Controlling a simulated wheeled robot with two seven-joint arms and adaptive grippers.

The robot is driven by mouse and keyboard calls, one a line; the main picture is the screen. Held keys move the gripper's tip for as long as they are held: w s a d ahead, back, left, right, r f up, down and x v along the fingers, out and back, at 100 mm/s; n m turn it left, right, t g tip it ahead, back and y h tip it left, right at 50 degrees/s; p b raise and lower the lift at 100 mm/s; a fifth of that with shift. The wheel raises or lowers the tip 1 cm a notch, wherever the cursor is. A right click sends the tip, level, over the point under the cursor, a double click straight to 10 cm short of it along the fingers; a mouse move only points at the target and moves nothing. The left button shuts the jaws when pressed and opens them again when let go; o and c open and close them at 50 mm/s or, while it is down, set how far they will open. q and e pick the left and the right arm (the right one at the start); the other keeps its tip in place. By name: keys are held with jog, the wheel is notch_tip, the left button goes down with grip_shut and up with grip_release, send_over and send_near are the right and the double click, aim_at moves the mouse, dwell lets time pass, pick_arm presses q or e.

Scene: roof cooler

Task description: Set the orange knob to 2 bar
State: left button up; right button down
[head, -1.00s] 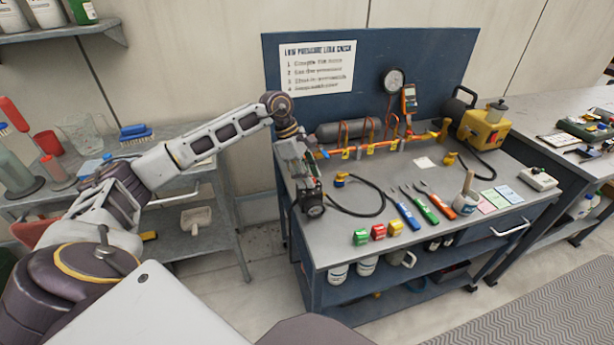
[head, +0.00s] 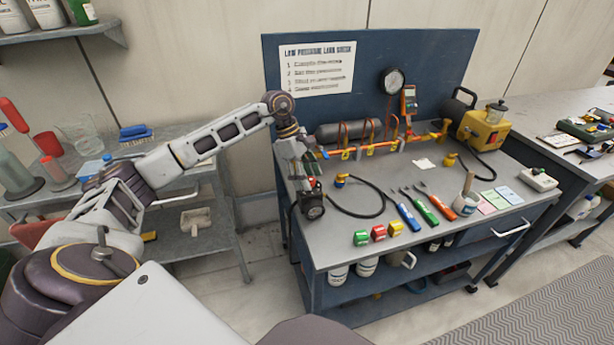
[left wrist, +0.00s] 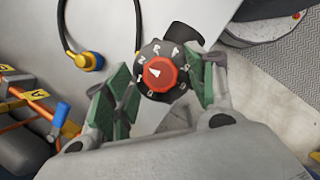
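The orange knob (left wrist: 160,74) looks red-orange, with a white pointer. In the head view my left gripper (head: 307,188) is just above the black regulator (head: 313,208) at the bench's left front edge and hides the knob there. My right gripper is not in view.
A black hose with a yellow end (head: 341,180) lies right of the regulator. An orange pipe manifold (head: 370,149) stands behind. Green, red and yellow blocks (head: 379,232) and several tools (head: 428,208) lie on the bench (head: 340,245). A grey shelf (head: 215,225) is at left.

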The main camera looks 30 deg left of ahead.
pick_arm(q)
jog(key=v, duration=1.2)
dwell(0.4)
dwell(0.6)
